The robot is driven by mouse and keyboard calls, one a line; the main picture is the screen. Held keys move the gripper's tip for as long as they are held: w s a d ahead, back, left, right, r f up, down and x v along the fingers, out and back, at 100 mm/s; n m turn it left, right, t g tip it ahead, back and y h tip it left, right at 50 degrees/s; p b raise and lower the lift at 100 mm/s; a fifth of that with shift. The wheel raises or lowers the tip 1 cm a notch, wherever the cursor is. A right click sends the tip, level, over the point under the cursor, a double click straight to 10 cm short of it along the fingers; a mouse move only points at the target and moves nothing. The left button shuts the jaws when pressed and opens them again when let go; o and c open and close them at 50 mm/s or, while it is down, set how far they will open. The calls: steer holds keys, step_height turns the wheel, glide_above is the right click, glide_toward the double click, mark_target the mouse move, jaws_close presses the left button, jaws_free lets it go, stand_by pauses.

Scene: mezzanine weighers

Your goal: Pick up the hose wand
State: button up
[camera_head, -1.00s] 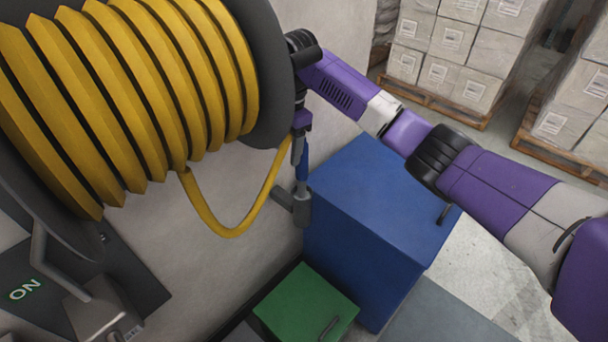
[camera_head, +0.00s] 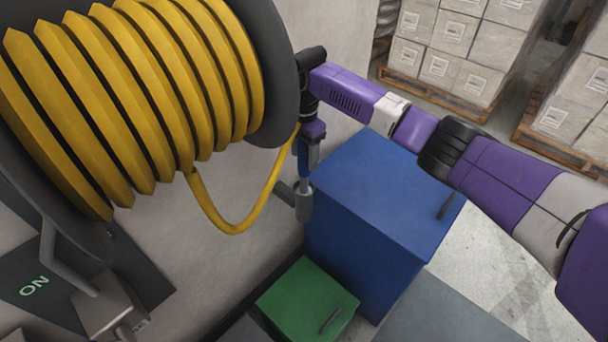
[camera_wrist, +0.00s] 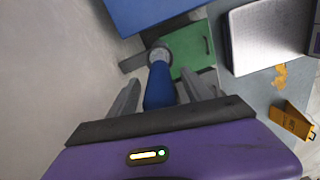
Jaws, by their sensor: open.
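In the wrist view the wand's blue grip (camera_wrist: 160,90) lies between the two grey fingers, pointing away toward the grey ring-shaped end. My gripper (camera_head: 306,155) is at the wand's upper part, fingers pointing down. In the wrist view my gripper (camera_wrist: 166,88) is open, with a finger on each side of the grip and visible gaps. The wand's top is hidden behind my gripper.
A large reel of yellow hose (camera_head: 140,100) is close on the left of my gripper. A blue box (camera_head: 370,240) and a green box (camera_head: 305,300) stand below. The wrist view shows a yellow container (camera_wrist: 292,122) on the right. Stacked cartons (camera_head: 455,65) stand at the back.

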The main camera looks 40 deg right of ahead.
jaws_close()
stand_by(1.4)
